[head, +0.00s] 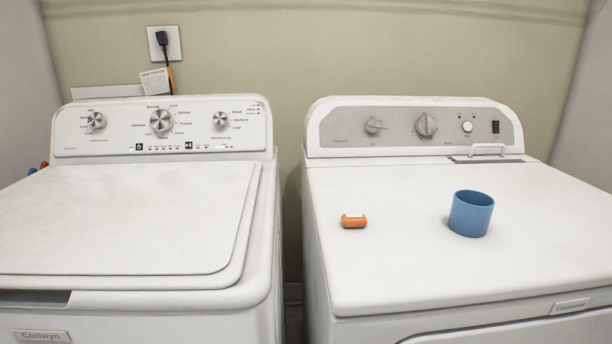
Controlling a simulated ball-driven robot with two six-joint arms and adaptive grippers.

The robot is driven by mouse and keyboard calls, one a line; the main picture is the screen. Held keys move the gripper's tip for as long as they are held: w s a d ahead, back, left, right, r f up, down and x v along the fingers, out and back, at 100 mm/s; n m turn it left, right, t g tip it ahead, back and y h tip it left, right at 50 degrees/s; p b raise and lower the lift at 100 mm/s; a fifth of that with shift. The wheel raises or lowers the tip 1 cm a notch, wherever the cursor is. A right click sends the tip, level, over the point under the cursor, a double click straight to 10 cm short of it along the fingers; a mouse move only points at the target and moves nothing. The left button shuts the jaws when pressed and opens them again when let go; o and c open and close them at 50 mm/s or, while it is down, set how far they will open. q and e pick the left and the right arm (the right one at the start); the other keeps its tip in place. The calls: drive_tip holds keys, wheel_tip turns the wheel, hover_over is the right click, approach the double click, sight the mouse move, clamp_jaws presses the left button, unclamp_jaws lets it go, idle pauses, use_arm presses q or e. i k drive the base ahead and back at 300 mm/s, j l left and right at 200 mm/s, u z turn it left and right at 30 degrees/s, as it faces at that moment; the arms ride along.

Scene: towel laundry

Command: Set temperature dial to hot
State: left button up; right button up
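The washer (120,220) stands on the left with its lid shut. Its control panel carries three silver knobs. The left knob (96,120) has several short labels around it, the top left one looking like "Hot"; its pointer direction is too small to tell. The large middle knob (161,121) and the right knob (220,118) have other labels, with "Medium" and "Large" by the right one. Neither of my grippers is in view.
A blue cup (470,214) and a small orange object (353,221) stand on the dryer top. The washer lid is clear. A narrow gap separates the machines.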

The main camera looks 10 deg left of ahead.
sight(97, 120)
drive_tip(key=u, duration=1.5)
